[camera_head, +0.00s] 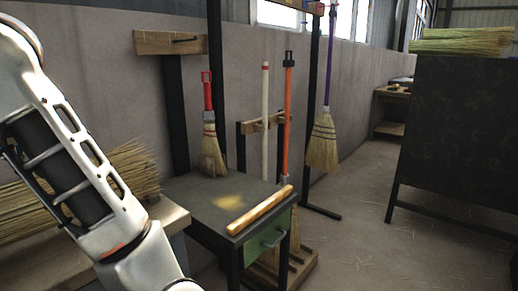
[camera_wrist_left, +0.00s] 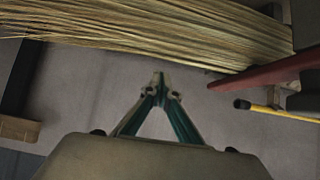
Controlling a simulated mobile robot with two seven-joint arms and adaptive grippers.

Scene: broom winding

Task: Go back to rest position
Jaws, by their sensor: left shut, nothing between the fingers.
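My left arm (camera_head: 85,160) comes in from the left in the head view, and its gripper is outside that picture. In the left wrist view my left gripper (camera_wrist_left: 160,82) is shut, with its fingertips together and nothing between them. A bundle of straw (camera_wrist_left: 190,30) lies across the top of that view, beyond the fingertips and apart from them in the picture. My right gripper is in neither view.
A small dark table (camera_head: 185,190) holds a wooden handle (camera_head: 260,210) and a short red-handled broom (camera_head: 210,130). Long broom handles stand in a rack behind it. A straw pile (camera_head: 120,175) lies beside my arm. Open floor (camera_head: 360,235) is at right.

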